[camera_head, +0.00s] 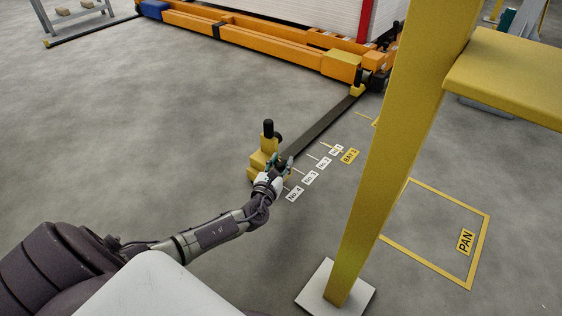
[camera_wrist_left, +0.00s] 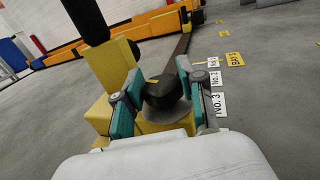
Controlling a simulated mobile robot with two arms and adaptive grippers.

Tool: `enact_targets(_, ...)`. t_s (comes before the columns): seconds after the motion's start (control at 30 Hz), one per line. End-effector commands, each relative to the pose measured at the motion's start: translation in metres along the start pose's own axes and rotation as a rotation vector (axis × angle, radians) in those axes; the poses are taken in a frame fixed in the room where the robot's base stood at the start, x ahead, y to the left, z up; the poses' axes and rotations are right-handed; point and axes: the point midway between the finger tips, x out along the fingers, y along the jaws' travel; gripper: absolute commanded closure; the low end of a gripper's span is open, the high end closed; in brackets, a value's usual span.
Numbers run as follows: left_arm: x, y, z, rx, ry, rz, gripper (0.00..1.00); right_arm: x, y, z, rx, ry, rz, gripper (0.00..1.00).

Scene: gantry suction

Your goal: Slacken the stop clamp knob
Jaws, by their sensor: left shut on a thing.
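The yellow stop block (camera_head: 258,165) stands at the near end of a dark floor rail (camera_head: 318,126), with a black upright post (camera_head: 268,129) on top. In the wrist view the stop block (camera_wrist_left: 112,70) rises on the left. The black clamp knob (camera_wrist_left: 163,92), with a small yellow mark on top, sits low beside the block on a grey disc. My left gripper (camera_head: 281,166) is at the near side of the block. In the wrist view its teal-padded fingers (camera_wrist_left: 160,95) stand on both sides of the knob and are shut on it. My right gripper is not in view.
An orange gantry beam (camera_head: 265,37) crosses the back. A yellow column (camera_head: 390,150) stands close on the right, by a floor square marked PAN (camera_head: 465,242). Left floor is clear.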

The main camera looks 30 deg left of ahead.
Motion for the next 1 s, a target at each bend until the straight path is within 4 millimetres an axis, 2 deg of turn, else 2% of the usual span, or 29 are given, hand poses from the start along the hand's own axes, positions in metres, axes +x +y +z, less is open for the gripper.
enact_targets(0.4, 0.0, -0.003, 0.002, -0.004, 0.003, 0.266, 0.95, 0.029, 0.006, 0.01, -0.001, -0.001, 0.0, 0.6)
enact_targets(0.7, 0.0, -0.002, 0.0, -0.002, 0.003, 0.459, 0.95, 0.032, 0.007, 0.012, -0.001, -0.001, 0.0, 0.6)
enact_targets(1.0, 0.0, -0.002, 0.0, 0.0, 0.002, 0.554, 0.95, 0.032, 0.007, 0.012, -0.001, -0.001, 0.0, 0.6)
